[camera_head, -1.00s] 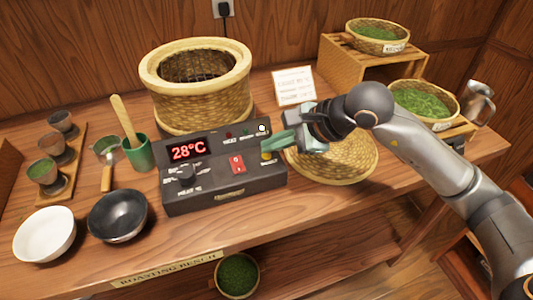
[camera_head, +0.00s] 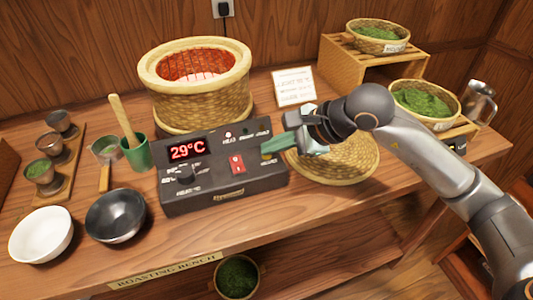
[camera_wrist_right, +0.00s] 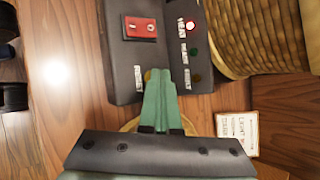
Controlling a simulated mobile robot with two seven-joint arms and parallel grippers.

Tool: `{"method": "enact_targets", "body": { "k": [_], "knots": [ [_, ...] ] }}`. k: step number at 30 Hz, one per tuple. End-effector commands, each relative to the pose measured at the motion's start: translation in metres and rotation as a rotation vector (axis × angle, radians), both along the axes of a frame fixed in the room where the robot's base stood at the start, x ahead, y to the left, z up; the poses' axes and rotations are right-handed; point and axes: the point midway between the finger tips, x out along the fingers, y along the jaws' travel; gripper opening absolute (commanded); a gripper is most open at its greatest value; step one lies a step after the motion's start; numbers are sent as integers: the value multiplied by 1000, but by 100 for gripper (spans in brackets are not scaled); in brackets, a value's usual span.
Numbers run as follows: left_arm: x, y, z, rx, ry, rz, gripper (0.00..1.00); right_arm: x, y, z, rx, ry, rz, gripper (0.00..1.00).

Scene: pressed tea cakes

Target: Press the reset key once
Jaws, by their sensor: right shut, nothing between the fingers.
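The dark control box (camera_head: 222,190) stands on the bench with a red 29°C display (camera_head: 187,149), a red rocker switch (camera_head: 237,163) and a dial (camera_head: 185,175). My right gripper (camera_head: 268,150) is shut and empty, its green fingertips over the box's right end. The yellow reset key (camera_wrist_right: 148,75) is mostly hidden under the fingertips (camera_wrist_right: 159,74) in the right wrist view. I cannot tell whether they touch it. The heat lamp (camera_head: 228,134) is lit red, and also shows in the wrist view (camera_wrist_right: 193,24). My left gripper is not in view.
A woven basket roaster (camera_head: 205,110) glowing red inside stands behind the box. A woven lid (camera_head: 345,165) lies right of it, under my right arm. A green cup (camera_head: 137,155), a black bowl (camera_head: 116,215) and a white bowl (camera_head: 40,235) stand at left.

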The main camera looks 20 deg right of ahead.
Motion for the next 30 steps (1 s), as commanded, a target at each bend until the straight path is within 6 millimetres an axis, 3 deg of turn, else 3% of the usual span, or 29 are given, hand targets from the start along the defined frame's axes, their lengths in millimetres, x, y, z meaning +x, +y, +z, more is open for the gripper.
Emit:
{"method": "enact_targets", "body": {
  "k": [30],
  "knots": [
    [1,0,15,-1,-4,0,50,0,0,24,-1,0,-1,0]
  ]
}}
